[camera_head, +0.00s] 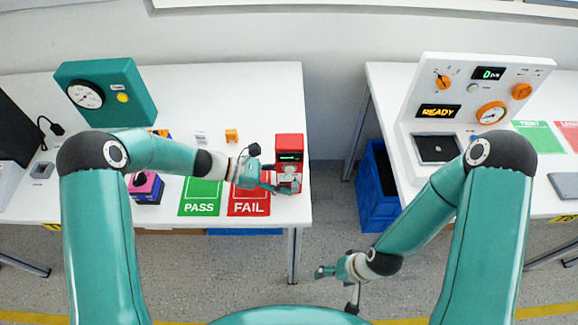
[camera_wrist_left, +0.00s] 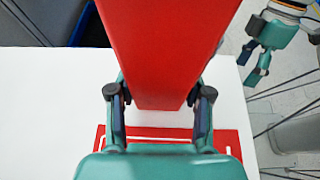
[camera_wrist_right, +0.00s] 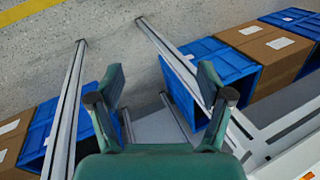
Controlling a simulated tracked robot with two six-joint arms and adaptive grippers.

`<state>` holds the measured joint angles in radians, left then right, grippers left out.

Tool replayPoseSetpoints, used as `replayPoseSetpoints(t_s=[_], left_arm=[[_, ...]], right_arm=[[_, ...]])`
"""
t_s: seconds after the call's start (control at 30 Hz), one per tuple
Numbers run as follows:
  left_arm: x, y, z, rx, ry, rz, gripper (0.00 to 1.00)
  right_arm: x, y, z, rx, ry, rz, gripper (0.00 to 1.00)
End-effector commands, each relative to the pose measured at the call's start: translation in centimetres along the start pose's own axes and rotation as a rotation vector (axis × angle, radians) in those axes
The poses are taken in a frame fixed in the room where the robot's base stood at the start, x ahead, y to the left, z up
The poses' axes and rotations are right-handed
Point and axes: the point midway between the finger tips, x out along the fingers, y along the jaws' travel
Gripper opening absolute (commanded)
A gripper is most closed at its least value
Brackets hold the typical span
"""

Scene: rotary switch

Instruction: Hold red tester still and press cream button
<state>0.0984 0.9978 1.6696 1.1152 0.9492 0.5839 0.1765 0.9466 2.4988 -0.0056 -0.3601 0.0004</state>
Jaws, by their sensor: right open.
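Small pale parts show below the display, but I cannot tell which is the cream button. My right gripper (camera_head: 328,271) is open and empty, low over the floor; its fingers also show in the right wrist view (camera_wrist_right: 158,88).
The green PASS mat (camera_head: 201,195) and red FAIL mat (camera_head: 248,207) lie left of the tester. A teal gauge box (camera_head: 107,90) stands at the back left. A white console (camera_head: 478,70) stands on the right table. A blue crate (camera_head: 377,190) sits between the tables.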

Motion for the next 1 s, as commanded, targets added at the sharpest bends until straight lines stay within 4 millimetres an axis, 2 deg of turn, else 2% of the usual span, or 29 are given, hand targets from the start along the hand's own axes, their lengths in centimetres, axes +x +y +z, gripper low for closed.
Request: replayPoseSetpoints(t_s=[0.03,0.13,0.33,0.8,1.0], left_arm=[[0.02,-0.03,-0.03,-0.001,0.0,-0.001,0.3],[0.02,-0.04,-0.04,-0.001,0.0,-0.001,0.14],[0.03,-0.04,-0.04,-0.001,0.0,-0.001,0.14],[0.07,-0.06,-0.06,-0.002,0.001,-0.002,0.13],[0.12,-0.06,-0.04,-0.001,0.001,-0.003,0.13]], right_arm=[[0.0,0.0,0.0,0.0,0.0,0.0,0.79],[0.0,0.0,0.0,0.0,0.0,0.0,0.79],[0.0,0.0,0.0,0.0,0.0,0.0,0.79],[0.01,0.0,0.01,0.0,0.0,0.0,0.01],[0.01,0.0,0.0,0.0,0.0,0.0,0.0]])
